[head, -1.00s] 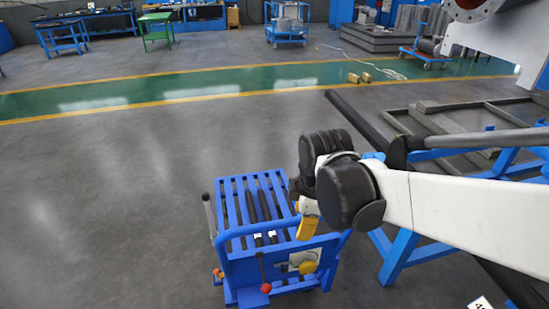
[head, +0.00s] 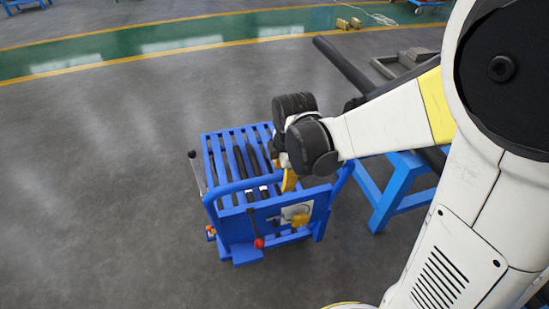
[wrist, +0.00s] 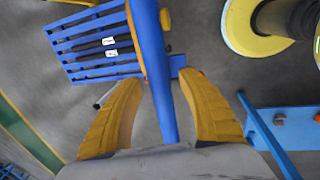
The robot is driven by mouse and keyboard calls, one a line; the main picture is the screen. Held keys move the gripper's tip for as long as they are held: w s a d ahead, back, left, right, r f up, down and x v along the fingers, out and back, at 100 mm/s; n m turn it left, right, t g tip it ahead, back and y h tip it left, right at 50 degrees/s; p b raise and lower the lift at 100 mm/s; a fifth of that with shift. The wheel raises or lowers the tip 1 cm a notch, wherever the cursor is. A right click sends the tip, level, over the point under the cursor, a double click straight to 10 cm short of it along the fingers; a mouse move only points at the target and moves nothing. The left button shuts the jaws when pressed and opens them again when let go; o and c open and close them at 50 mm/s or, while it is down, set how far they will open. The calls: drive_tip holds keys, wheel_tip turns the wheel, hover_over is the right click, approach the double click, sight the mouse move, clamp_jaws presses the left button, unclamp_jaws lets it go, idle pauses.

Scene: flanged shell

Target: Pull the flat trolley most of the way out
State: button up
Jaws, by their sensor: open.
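The flat trolley (head: 238,216) is blue, with a slatted top and a raised push handle on its near side. It stands on the grey floor at the lower middle of the head view. In the wrist view, the blue handle bar (wrist: 153,62) runs between the two yellow fingers of my gripper (wrist: 163,82). The fingers are open, one on each side of the bar, with visible gaps. In the head view my gripper (head: 288,180) is at the handle, right of its middle, partly hidden by my wrist. The slatted top (wrist: 88,47) shows at upper left in the wrist view.
A blue support frame (head: 398,190) stands close on the trolley's right. A lever with a dark knob (head: 193,155) rises at the trolley's left side. The floor left of the trolley is clear, and a green walkway (head: 160,46) crosses behind.

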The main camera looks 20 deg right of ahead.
drive_tip(key=shift+f, duration=0.1)
clamp_jaws()
idle(0.3)
